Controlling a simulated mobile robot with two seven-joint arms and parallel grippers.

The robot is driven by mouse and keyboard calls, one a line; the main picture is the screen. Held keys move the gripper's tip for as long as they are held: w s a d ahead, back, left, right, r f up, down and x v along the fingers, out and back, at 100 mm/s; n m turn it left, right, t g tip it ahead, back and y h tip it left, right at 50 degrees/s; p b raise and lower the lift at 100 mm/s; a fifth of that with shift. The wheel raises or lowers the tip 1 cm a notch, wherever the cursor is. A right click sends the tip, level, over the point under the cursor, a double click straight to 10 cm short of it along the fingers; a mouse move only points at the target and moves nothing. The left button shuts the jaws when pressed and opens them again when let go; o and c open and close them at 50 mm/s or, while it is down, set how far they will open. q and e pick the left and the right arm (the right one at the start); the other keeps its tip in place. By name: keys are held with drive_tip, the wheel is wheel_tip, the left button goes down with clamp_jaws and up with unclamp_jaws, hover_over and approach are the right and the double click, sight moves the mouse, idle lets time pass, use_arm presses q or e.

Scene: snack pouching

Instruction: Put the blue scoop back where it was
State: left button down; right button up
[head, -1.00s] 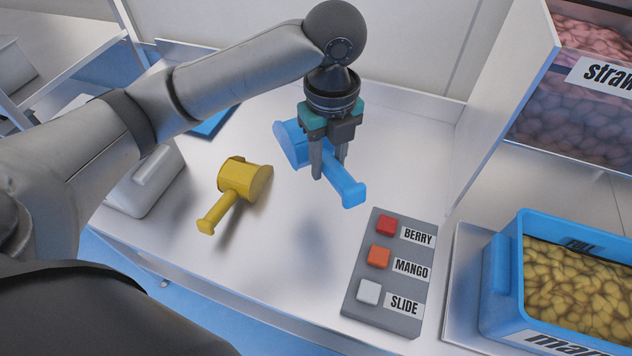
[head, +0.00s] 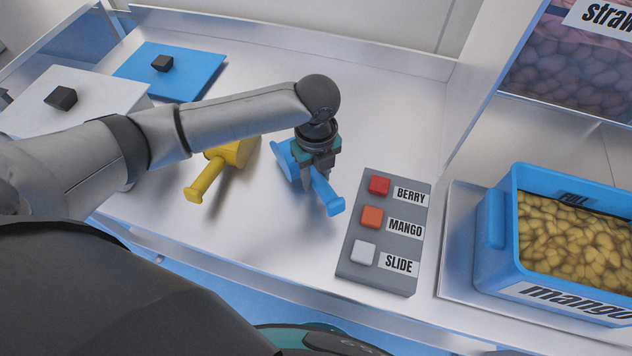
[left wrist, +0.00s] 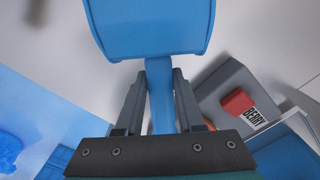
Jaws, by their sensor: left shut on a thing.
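The blue scoop (head: 326,192) is in my left gripper (head: 314,184) over the metal counter (head: 390,110). The gripper is shut on its handle, which points to the lower right. The scoop's cup is partly hidden behind the gripper in the head view. In the left wrist view the blue cup (left wrist: 150,28) shows at the top and the handle (left wrist: 160,95) runs between the two fingers (left wrist: 158,100). I cannot tell whether the scoop touches the counter. My right gripper is not in view.
The yellow scoop (head: 205,178) lies to the left, partly behind my left arm. A grey button panel (head: 372,275) is just right of the blue scoop. A blue mango bin (head: 494,230) stands farther right. A blue lid (head: 195,75) and a white lid (head: 95,90) are at back left.

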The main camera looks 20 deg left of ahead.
sight(316, 175)
use_arm(q)
drive_tip(key=shift+f, duration=1.4)
drive_tip(key=shift+f, duration=0.1)
drive_tip(key=c, duration=0.5)
unclamp_jaws()
wheel_tip(316, 175, up, 12)
drive_tip(key=shift+r+p, duration=0.15)
drive_tip(key=shift+p, duration=0.55)
